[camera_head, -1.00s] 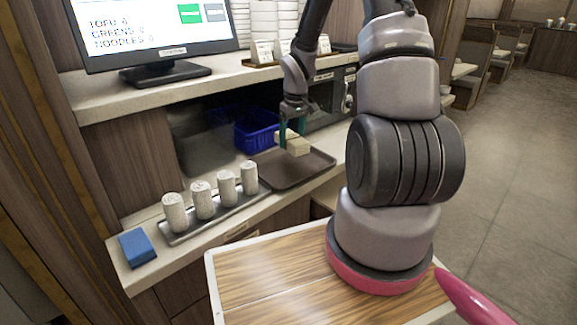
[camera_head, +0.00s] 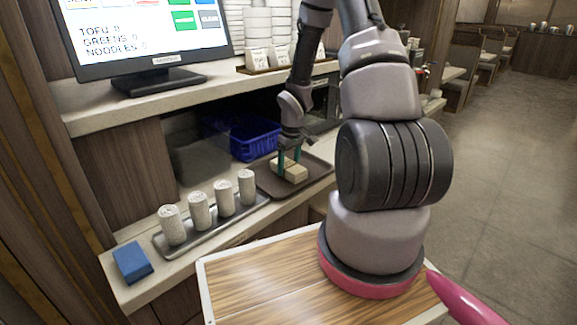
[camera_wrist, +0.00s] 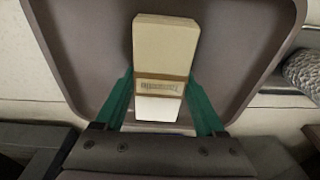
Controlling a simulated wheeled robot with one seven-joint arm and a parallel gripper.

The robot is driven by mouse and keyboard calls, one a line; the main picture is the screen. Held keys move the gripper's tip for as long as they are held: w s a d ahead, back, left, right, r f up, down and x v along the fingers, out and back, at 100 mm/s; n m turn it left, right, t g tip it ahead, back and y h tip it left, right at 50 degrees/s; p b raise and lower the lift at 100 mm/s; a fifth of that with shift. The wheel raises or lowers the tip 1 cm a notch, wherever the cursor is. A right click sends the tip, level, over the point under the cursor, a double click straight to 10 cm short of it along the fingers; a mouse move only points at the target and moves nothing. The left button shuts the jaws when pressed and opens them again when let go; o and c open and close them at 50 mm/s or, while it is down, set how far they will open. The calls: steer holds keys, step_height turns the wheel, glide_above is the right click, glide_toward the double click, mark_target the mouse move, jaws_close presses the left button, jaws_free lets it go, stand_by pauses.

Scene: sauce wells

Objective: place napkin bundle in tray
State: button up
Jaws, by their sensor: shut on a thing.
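The napkin bundle (camera_head: 289,169) is a cream block with a tan band around it. The band and its print show in the wrist view, where the bundle (camera_wrist: 165,50) lies between the green fingers. My gripper (camera_head: 288,160) is shut on its sides. The dark brown tray (camera_head: 318,173) lies on the counter under the bundle.
A metal tray (camera_head: 213,232) with several rolled white towels (camera_head: 199,211) stands left of the brown tray. A blue block (camera_head: 132,262) lies at the counter's left end. A blue basket (camera_head: 256,139) is behind the tray. A monitor (camera_head: 150,35) stands on the upper shelf.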

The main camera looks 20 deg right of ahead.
steer(key=o, duration=1.4)
steer(key=shift+c, duration=0.2)
step_height(320, 180, up, 12)
steer(key=s, duration=0.1)
step_height(320, 180, up, 17)
steer(key=m+t+h, duration=0.1)
steer(key=m+t, duration=0.1)
steer(key=m, duration=0.2)
glide_above(292, 166)
steer(key=s+a, duration=0.3)
steer(key=s, duration=0.4)
steer(key=s+a+r+m+t+y, duration=0.1)
steer(key=s+a+r+m, duration=0.1)
steer(key=s+r, duration=0.4)
steer(key=s+a+r+m+t+y, duration=0.1)
steer(key=s+a+r+m+t, duration=0.1)
steer(key=s+r, duration=0.3)
steer(key=shift+s+a+r+t+y, duration=0.35)
steer(key=shift+s+a, duration=0.55)
steer(key=shift+s, duration=0.3)
